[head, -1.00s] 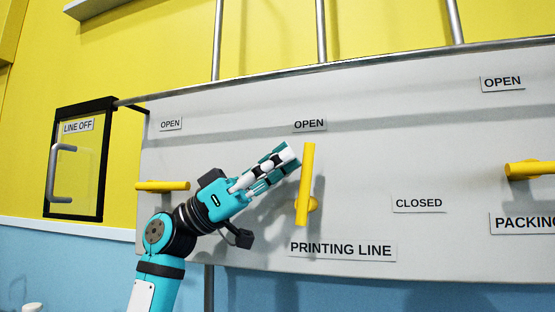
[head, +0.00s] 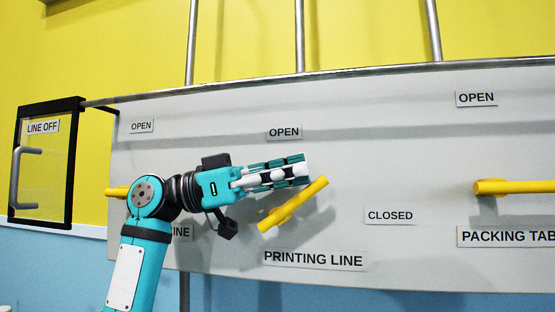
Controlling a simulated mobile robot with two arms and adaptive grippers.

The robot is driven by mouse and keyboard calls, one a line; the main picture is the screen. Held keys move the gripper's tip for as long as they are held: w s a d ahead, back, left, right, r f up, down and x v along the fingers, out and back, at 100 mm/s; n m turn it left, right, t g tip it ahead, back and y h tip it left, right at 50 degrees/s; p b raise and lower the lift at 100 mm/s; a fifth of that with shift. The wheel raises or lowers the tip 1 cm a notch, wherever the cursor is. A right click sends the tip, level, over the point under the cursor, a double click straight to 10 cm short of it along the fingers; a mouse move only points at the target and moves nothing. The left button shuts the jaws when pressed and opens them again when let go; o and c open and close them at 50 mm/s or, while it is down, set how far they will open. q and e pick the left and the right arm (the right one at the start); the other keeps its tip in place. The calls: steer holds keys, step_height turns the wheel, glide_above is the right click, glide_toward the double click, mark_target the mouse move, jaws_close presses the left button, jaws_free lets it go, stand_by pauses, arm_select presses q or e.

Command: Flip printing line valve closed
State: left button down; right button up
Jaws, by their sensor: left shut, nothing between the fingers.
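The printing line valve has a yellow handle (head: 290,205) on the grey panel, above the PRINTING LINE label (head: 313,260). The handle is tilted, its upper end up and to the right, between the OPEN label (head: 284,133) above and the CLOSED label (head: 390,216) to the right. My left gripper (head: 305,170) is shut and empty. Its fingertips are at the upper end of the handle, on its upper left side; I cannot tell whether they touch. My right gripper is not in view.
A second yellow handle (head: 512,187) lies level at the right, above the PACKING TAB label (head: 506,237). Another yellow handle (head: 116,192) is partly hidden behind my left arm. A black-framed clear door (head: 45,165) marked LINE OFF is at the far left. Pipes run up above the panel.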

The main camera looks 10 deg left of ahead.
mark_target(315, 190)
arm_select(q)
steer(key=d+f+y, duration=0.1)
steer(key=d+y+p, duration=0.1)
steer(key=shift+d+f, duration=0.4)
steer(key=shift+s+d+f, duration=0.1)
steer(key=shift+d+f, duration=0.15)
steer(key=shift+f, duration=0.2)
stand_by(0.4)
